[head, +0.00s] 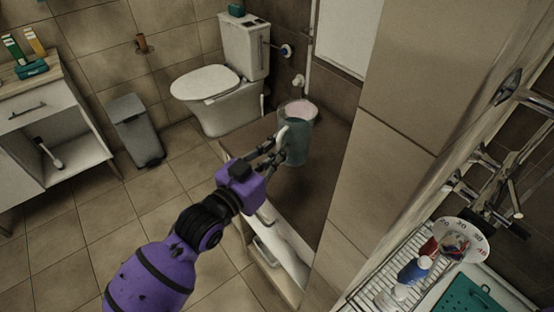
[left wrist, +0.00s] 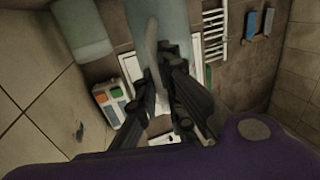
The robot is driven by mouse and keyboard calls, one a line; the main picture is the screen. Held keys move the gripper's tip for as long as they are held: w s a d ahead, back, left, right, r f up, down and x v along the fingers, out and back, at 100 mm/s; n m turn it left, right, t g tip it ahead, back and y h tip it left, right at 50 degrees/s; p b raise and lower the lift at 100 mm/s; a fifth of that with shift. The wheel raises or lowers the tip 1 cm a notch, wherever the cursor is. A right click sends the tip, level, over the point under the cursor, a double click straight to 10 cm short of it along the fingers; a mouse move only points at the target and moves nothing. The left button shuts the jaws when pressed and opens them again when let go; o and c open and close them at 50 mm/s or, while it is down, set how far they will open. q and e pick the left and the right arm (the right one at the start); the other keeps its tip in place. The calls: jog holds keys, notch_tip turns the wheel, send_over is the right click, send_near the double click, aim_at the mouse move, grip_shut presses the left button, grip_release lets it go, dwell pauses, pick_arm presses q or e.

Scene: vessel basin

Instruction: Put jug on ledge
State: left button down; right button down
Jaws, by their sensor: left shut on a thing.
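The jug (head: 298,142) is a tall teal vessel with a pale pinkish top and a white handle. It is upright in the head view. My left gripper (head: 281,147) is shut on the jug at its handle. In the left wrist view, the pale handle (left wrist: 152,45) runs down between the fingers of my left gripper (left wrist: 165,78), with the teal body behind it. The dark brown flat surface (head: 290,192) beneath the jug looks like the ledge. I cannot tell whether the jug's base touches it. My right gripper is not in view.
A white toilet (head: 222,105) stands behind the jug, and a grey bin (head: 136,130) stands further left. A tiled wall (head: 375,155) rises right of the dark surface. A wire rack (head: 395,272) with bottles is at lower right. The dark surface's near part is bare.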

pick_arm(q)
jog(key=shift+w+f, duration=0.2)
jog(key=shift+w, duration=0.15)
notch_tip(320, 180, down, 4)
jog(key=shift+w+a+r, duration=0.1)
jog(key=shift+w+r, duration=0.05)
jog(key=shift+r, duration=0.2)
jog(key=c, duration=2.3)
grip_release()
jog(key=shift+f, duration=0.35)
jog(key=o, duration=0.4)
